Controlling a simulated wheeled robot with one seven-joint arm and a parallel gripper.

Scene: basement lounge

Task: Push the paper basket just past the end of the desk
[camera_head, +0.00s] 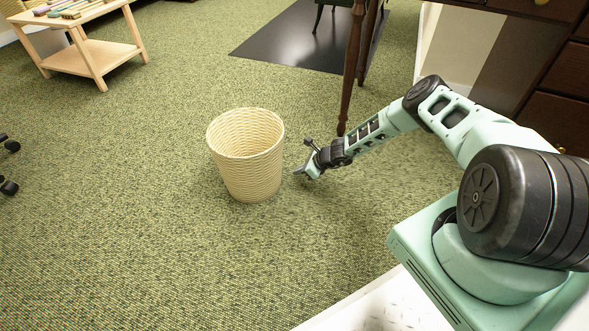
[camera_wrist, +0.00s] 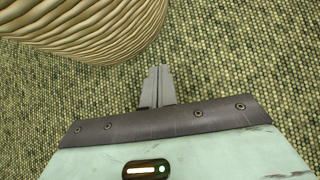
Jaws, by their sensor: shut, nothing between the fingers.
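The paper basket (camera_head: 250,165) is a cream, ribbed, open-topped tub. It stands upright on the green carpet near the middle of the head view. My gripper (camera_head: 301,172) is low over the carpet, just right of the basket. A small gap seems to separate them. In the wrist view the basket (camera_wrist: 100,25) fills the upper left, and my shut, empty gripper (camera_wrist: 158,72) points just below and right of its side. The desk (camera_head: 555,60) is dark brown wood with drawers, at the upper right. One of its turned legs (camera_head: 352,75) stands behind my gripper.
A light wooden side table (camera_head: 95,55) with several coloured items stands at the upper left. A black mat (camera_head: 290,38) lies by the desk, with a dark chair leg (camera_head: 319,18) on it. Dark casters (camera_head: 8,185) show at the left edge. Carpet left and front of the basket is clear.

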